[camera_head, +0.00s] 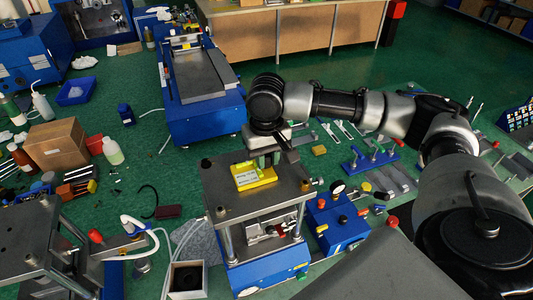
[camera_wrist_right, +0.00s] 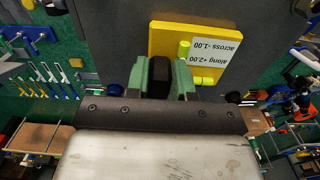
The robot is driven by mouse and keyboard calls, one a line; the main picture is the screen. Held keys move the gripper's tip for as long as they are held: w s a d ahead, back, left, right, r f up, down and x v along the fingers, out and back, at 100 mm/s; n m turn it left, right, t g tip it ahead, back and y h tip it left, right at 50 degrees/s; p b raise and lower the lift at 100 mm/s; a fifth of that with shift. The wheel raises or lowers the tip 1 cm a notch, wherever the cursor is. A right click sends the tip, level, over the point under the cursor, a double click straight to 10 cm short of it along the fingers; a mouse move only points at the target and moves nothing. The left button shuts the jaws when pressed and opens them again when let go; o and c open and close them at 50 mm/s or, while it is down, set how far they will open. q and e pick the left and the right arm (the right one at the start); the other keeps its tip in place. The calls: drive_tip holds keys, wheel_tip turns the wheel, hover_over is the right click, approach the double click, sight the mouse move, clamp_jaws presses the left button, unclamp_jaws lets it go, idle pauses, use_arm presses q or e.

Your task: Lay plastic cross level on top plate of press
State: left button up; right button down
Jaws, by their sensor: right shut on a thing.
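The plastic cross level (camera_head: 255,177) is a yellow, flat block with a white reading label. In the head view it is on or just above the top plate (camera_head: 225,198) of the press; I cannot tell whether it touches. In the right wrist view the level (camera_wrist_right: 172,40) shows two lime vials and the reading "across -1.00, along +2.00". My right gripper (camera_head: 267,160) reaches down at its far edge. Its green fingers (camera_wrist_right: 160,78) are shut on a black part, apparently the level's grip. The fingers hide part of the level. My left gripper is not in view.
Round posts stand at the plate's corners, such as a brass-topped one (camera_head: 221,211). A blue control box (camera_head: 338,222) stands right of the press. A blue machine (camera_head: 200,90) stands behind it. Bare plate shows left and front of the level.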

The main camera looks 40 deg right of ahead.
drive_tip(key=shift+f, duration=0.1)
drive_tip(key=c, duration=1)
unclamp_jaws()
drive_tip(key=shift+o, duration=0.2)
drive_tip(key=shift+r, duration=0.4)
wheel_tip(320, 180, up, 12)
drive_tip(key=b, duration=0.3)
drive_tip(key=shift+f, duration=0.25)
